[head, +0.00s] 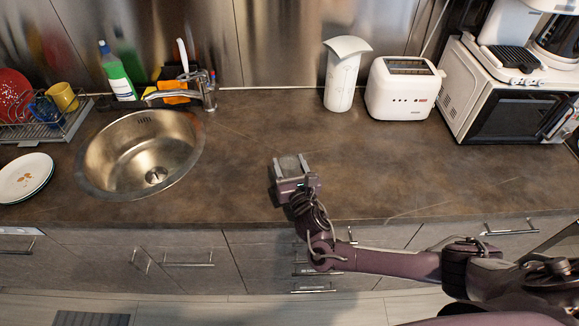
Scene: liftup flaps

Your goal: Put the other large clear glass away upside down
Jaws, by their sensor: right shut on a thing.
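My right gripper (291,168) is over the brown countertop, right of the sink and near the front edge. Its two fingers are shut around a faint, see-through greyish thing (289,163), which looks like the large clear glass. The fingers and the dark counter behind make its outline hard to see, and I cannot tell which way up it is. I also cannot tell whether it touches the counter. No other clear glass is visible. My left gripper is not in view.
A steel sink (108,158) is at the left, with a dish rack (50,125) and white plates (24,177) beyond. A white container (342,80), toaster (402,92) and microwave (515,115) stand at the back. The counter's middle and right are clear. Closed drawers (190,262) line the front.

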